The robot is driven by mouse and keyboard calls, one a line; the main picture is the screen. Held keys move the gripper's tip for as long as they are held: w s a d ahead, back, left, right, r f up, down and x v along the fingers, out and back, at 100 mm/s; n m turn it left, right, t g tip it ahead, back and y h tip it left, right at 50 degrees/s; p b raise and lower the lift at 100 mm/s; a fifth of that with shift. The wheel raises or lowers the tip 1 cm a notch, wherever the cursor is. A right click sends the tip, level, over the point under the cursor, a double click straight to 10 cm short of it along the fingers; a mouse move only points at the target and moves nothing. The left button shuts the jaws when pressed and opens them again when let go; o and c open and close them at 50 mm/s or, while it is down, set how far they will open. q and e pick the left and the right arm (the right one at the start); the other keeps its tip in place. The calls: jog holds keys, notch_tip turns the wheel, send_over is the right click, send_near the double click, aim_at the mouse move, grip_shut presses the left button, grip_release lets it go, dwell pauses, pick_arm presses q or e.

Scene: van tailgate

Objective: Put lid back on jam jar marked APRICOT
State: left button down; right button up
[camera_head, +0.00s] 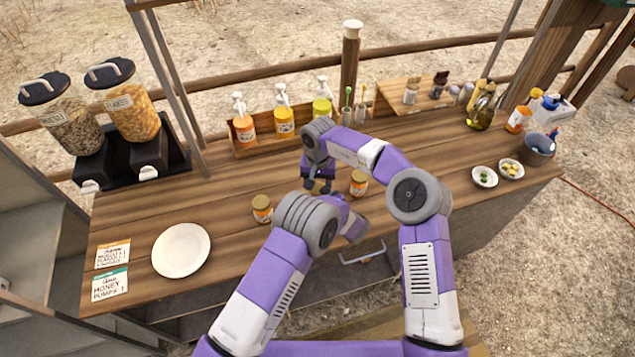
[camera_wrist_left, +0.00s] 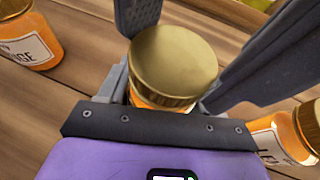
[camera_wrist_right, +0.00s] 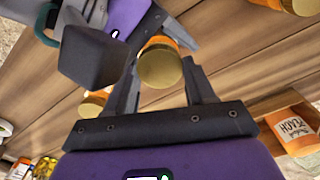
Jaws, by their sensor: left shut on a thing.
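An orange jam jar (camera_wrist_left: 150,98) with a gold lid (camera_wrist_left: 172,60) over its mouth stands in my left gripper (camera_wrist_left: 162,92), which is shut on it. Its label is hidden, and I cannot tell whether the lid is fully seated. My right gripper (camera_wrist_right: 160,72) points down over the lid from above. Its fingers are apart, one on each side of the lid, with no clear contact. In the head view the right gripper (camera_head: 318,181) hangs between two other jars, and my left arm hides most of the left gripper.
A lidded jar (camera_head: 262,208) stands to the left and another (camera_head: 358,183) to the right of the held one. A white plate (camera_head: 181,250) and two cards lie at the left. Pump bottles (camera_head: 284,120) stand behind. Small bowls (camera_head: 484,177) are at the right.

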jog(key=shift+a, duration=0.15)
jog(key=shift+c, duration=1.4)
jog(key=m, duration=0.3)
jog(key=shift+r, duration=0.1)
jog(key=o, duration=1.1)
jog(key=shift+c, duration=0.2)
jog(key=shift+o, duration=0.5)
